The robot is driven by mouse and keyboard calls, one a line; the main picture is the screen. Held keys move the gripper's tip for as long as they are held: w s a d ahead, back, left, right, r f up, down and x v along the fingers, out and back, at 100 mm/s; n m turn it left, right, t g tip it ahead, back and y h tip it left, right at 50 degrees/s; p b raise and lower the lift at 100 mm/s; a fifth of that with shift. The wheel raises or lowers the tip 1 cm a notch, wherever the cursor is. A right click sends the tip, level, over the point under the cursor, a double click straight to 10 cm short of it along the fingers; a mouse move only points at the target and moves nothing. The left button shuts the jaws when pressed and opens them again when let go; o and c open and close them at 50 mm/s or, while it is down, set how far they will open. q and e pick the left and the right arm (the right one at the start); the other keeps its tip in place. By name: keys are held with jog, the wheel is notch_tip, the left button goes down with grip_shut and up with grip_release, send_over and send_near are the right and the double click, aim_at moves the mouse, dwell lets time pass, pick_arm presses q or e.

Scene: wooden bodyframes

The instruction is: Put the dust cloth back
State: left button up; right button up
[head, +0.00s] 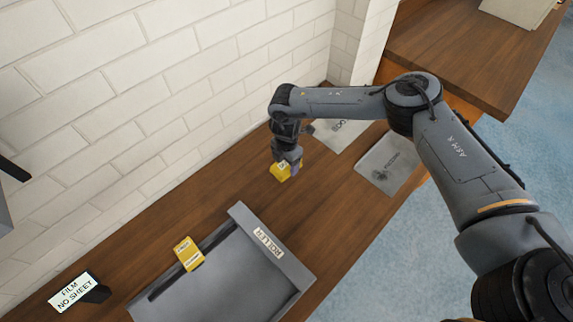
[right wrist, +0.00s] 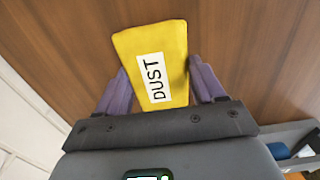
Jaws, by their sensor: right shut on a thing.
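The dust cloth is a yellow block-like piece (head: 280,172) with a white label reading DUST, clear in the right wrist view (right wrist: 150,45). My right gripper (head: 290,166) is shut on it, with one purple finger on each side in the right wrist view (right wrist: 158,68). It is over the wooden counter (head: 215,190), between the wall and the grey mats. I cannot tell whether the cloth touches the counter. My left gripper is not in view.
A grey tray labelled ROLLER (head: 268,245) stands at the front. A second yellow labelled piece (head: 188,254) is at its left edge. Grey mats (head: 388,164) lie right. The white brick wall (head: 150,90) bounds the back.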

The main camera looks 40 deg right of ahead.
aim_at(286, 164)
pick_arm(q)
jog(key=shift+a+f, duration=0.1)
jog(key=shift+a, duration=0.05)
pick_arm(e)
jog(key=shift+f, duration=0.6)
jog(key=shift+f, duration=0.2)
jog(key=o, duration=0.9)
jog(key=shift+o, duration=0.2)
jog(key=shift+r, duration=0.2)
jog(key=shift+r, duration=0.2)
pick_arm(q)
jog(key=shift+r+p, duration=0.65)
pick_arm(e)
notch_tip(286, 164, up, 12)
jog(key=shift+f, duration=0.15)
